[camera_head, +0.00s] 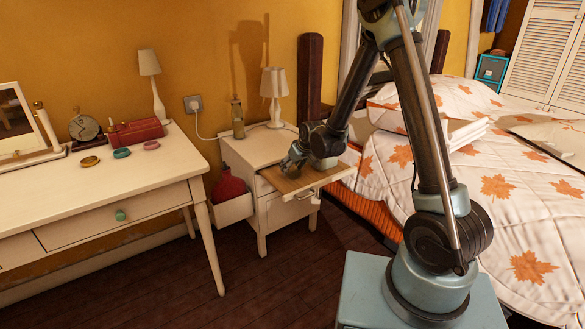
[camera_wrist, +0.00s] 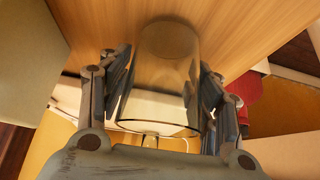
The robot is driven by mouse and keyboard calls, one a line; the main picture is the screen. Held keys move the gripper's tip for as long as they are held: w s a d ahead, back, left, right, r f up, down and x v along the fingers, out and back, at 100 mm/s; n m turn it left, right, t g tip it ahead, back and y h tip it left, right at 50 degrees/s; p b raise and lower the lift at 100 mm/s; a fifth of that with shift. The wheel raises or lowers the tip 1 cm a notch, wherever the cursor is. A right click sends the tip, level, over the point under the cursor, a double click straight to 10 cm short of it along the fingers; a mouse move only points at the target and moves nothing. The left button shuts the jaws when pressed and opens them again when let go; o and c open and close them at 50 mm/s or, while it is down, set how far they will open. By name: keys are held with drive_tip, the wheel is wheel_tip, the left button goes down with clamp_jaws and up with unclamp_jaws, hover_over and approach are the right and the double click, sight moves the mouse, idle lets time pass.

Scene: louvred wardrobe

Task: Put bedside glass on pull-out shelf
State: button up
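The bedside glass (camera_wrist: 160,85) is a clear tumbler, seen in the wrist view between the two fingers of my gripper (camera_wrist: 165,62). Both fingers lie close along its sides and appear shut on it. Its far end shows against the wooden board of the pull-out shelf (camera_wrist: 245,25); whether it touches the board is unclear. In the head view the pull-out shelf (camera_head: 325,178) sticks out of the front of the white nightstand (camera_head: 276,218). My gripper (camera_head: 292,160) is low over the shelf's left part there, and the glass cannot be made out.
A lamp (camera_head: 274,95) and a small lantern (camera_head: 238,118) stand on the nightstand top. An open side bin (camera_head: 234,208) at its left holds a red item (camera_head: 229,186). The bed (camera_head: 480,190) is close on the right, and a white desk (camera_head: 100,195) stands left.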

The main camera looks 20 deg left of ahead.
drive_tip(key=shift+r, duration=0.15)
drive_tip(key=v, duration=1.2)
idle(0.4)
drive_tip(key=s+d+r+m+h, duration=0.1)
drive_tip(key=s+d+r+m, duration=0.15)
drive_tip(key=d, duration=0.65)
drive_tip(key=s+d+r+m+h, duration=0.1)
drive_tip(key=s+d+r, duration=0.15)
drive_tip(key=d, duration=0.65)
drive_tip(key=s+d+r+m+h, duration=0.1)
drive_tip(key=s+d+r, duration=0.15)
drive_tip(key=d, duration=0.65)
drive_tip(key=s+d+f+m+g+h, duration=0.1)
drive_tip(key=s+d+f+m, duration=0.1)
drive_tip(key=s+d, duration=0.5)
drive_tip(key=s+d+f+m+g+h, duration=0.1)
drive_tip(key=s+d+f+m, duration=0.1)
drive_tip(key=s+d, duration=0.6)
drive_tip(key=s+m, duration=0.1)
drive_tip(key=s, duration=0.3)
drive_tip(key=shift+s+f, duration=0.2)
drive_tip(key=shift+f, duration=0.2)
